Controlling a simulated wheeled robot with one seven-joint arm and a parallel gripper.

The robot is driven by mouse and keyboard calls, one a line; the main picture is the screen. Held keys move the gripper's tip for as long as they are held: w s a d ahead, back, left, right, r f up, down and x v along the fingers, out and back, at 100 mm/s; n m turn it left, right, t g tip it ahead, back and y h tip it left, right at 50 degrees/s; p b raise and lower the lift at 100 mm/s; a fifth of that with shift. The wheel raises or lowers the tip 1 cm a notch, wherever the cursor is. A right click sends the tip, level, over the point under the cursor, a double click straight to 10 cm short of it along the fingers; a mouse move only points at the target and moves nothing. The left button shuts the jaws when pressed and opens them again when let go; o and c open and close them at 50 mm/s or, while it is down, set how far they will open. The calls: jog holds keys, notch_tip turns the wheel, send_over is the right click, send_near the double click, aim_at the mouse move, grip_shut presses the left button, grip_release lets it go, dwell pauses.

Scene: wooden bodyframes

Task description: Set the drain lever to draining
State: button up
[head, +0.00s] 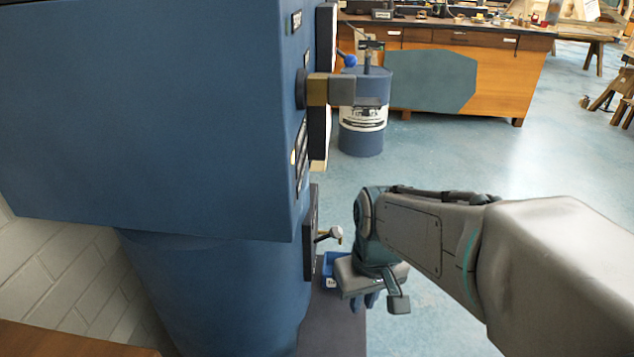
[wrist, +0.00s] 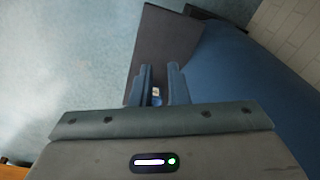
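A small lever (head: 330,234) with a pale rounded end sticks out from a dark plate (head: 311,232) low on the side of the blue machine (head: 160,110). It looks like the drain lever, but I cannot read its marking. My gripper (head: 371,300) points down, to the right of this lever and below it, apart from it. In the wrist view my gripper (wrist: 159,70) has its two fingers apart with a narrow gap and nothing held. The lever is not recognizable in the wrist view.
A small blue box (head: 330,271) sits beside my gripper over a dark base (head: 338,325). Higher on the machine a grey and brass handle (head: 332,90) juts out. A blue drum (head: 361,140) and a workbench (head: 505,75) stand behind.

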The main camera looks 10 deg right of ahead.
aim_at(327, 236)
jog(key=w+r+n+p, duration=0.2)
jog(key=w+r, duration=0.1)
jog(key=w+r+n+y+p, duration=0.1)
jog(key=w+r+n+p, duration=0.1)
jog(key=w+r+p, duration=0.1)
jog(key=w+r+n+g+p, duration=0.1)
jog(key=w+r+p, duration=0.2)
jog(key=w+r, duration=0.1)
jog(key=shift+w+d+r+n+y, duration=0.1)
jog(key=shift+w+r+n+y, duration=0.15)
jog(key=shift+n+y, duration=0.15)
grip_shut()
jog(key=w+d+r+n+y+p, duration=0.1)
jog(key=w+r+n+p, duration=0.4)
jog(key=w, duration=0.5)
jog(key=n+y+p, duration=0.1)
jog(key=p, duration=0.1)
jog(key=shift+w+d+r+p, duration=0.25)
jog(key=shift+d+r+p, duration=0.1)
jog(key=shift+d, duration=0.05)
jog(key=shift+f, duration=0.15)
